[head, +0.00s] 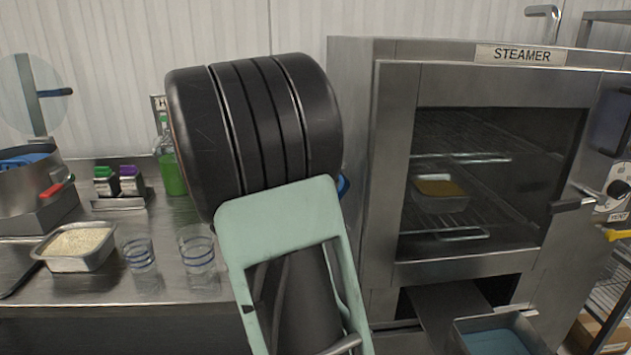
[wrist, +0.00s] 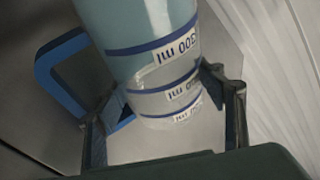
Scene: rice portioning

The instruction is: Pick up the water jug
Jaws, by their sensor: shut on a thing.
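The water jug (wrist: 150,40) is a clear vessel with blue bands, printed ml marks and a blue handle (wrist: 62,72). It fills the middle of the wrist view, with bluish content toward the top of the picture. My gripper (wrist: 163,88) is shut on the jug, one finger on each side, with the left finger near the handle. In the head view my arm hides the gripper and nearly all of the jug. Only a small blue piece (head: 343,185), which looks like the handle, shows beside the arm.
A steel steamer (head: 395,150) with a pan inside stands to the right. On the steel counter at left are a tray of rice (head: 75,247), two clear blue-banded cups (head: 140,254) (head: 197,250), a green bottle (head: 173,175) and a pot (head: 25,185). A blue-filled pan (head: 495,340) sits at lower right.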

